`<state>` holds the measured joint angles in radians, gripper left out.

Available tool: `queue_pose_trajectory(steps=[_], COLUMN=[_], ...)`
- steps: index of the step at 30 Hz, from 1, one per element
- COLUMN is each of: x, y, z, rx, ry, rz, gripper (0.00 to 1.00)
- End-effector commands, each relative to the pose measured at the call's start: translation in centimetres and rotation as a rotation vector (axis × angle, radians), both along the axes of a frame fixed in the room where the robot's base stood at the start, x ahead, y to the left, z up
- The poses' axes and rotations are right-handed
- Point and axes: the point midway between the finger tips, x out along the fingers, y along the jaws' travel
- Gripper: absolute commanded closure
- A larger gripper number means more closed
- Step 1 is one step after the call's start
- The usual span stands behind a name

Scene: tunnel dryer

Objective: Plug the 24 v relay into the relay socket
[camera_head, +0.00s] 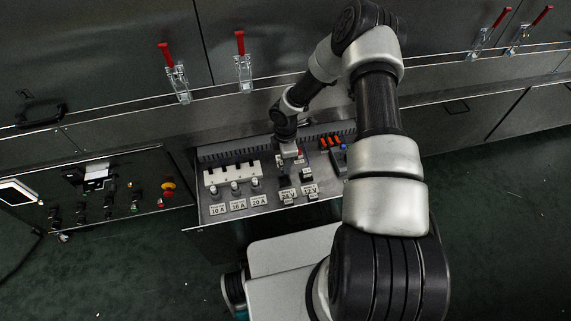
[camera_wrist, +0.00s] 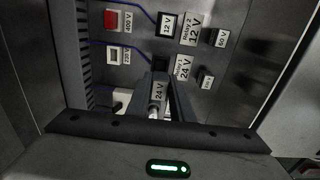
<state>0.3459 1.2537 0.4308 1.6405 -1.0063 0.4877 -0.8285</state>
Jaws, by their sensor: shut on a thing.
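The 24 V relay (camera_wrist: 159,92), a small block with a white "24 V" face, is held between the two fingers of my gripper (camera_wrist: 164,84) in the wrist view. My gripper (camera_head: 291,157) is shut on it above the panel in the head view. A panel label "24 V" (camera_wrist: 183,67) lies just beyond the fingers. The dark relay socket (camera_head: 285,181) by that label shows small in the head view; in the wrist view the fingers and relay mostly hide it. I cannot tell whether the relay touches the socket.
A 12 V unit (camera_wrist: 167,23) sits beside the "Relay 2 12 V" label (camera_wrist: 190,28). A red 400 V switch (camera_wrist: 112,20) and a 220 V part (camera_wrist: 113,56) are to the left. Fuse knobs (camera_head: 236,189), orange parts (camera_head: 329,142) and a blue-topped part (camera_head: 343,147) crowd the panel.

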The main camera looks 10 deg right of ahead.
Motion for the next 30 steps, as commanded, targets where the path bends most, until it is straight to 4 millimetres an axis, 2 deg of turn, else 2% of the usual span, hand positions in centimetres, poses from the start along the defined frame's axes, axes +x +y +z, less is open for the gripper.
queue_pose_trajectory(steps=[11,24,30], x=[0.0,0.0,0.0], y=[-0.1,-0.1,-0.1], z=[-0.6,-4.7,-5.7], rx=[-0.001,0.000,0.000], ry=[0.001,0.001,0.001], rz=[-0.002,-0.002,-0.002], gripper=[1.00,1.00,1.00])
